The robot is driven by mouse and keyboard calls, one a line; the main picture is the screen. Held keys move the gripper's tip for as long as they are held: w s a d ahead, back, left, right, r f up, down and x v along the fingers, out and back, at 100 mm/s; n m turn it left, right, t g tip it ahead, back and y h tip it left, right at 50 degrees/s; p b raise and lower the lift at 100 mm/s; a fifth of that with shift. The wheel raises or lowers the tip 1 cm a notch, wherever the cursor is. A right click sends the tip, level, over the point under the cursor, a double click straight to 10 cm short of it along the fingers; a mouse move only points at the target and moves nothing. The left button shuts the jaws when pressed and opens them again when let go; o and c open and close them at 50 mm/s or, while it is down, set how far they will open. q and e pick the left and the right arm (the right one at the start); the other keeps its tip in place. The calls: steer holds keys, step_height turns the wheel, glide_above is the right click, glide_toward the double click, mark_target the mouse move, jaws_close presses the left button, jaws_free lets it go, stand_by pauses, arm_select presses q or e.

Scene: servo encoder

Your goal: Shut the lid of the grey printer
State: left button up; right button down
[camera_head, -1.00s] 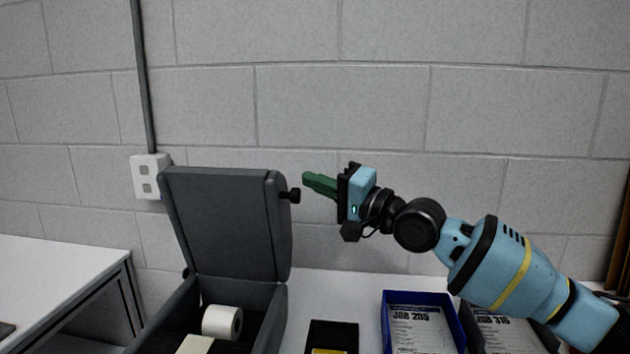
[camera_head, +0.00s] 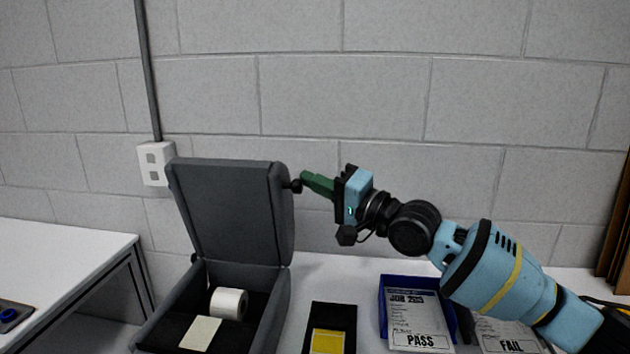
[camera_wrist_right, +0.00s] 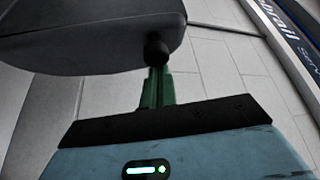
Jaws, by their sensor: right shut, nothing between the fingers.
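The grey printer (camera_head: 274,310) stands open on the bench at the left centre of the head view. Its lid (camera_head: 228,212) is raised and leans slightly back. A black knob (camera_head: 293,186) sticks out from the lid's right side. A white paper roll (camera_head: 229,302) lies inside. My right gripper (camera_head: 304,177) is shut and empty, its green fingers pointing left with their tips at the knob. In the right wrist view the fingers (camera_wrist_right: 157,88) end at the knob (camera_wrist_right: 157,50), beside the lid (camera_wrist_right: 90,35); I cannot tell whether they touch. My left gripper is not in view.
A black pad with a yellow square (camera_head: 328,342) lies right of the printer. A blue tray (camera_head: 384,311) holds a PASS sheet, and a FAIL sheet (camera_head: 508,338) lies farther right under my arm. The block wall (camera_head: 400,100) stands behind.

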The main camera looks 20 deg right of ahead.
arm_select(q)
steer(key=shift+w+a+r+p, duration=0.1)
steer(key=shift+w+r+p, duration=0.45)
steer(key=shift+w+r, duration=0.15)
arm_select(e)
steer(key=s+n, duration=0.1)
steer(key=s+a+n+y, duration=0.1)
steer(key=s, duration=0.1)
steer(key=s+a+f+n+y, duration=0.1)
steer(key=s, duration=0.1)
steer(key=shift+n, duration=0.3)
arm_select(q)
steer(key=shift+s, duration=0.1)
arm_select(e)
steer(key=shift+r, duration=0.1)
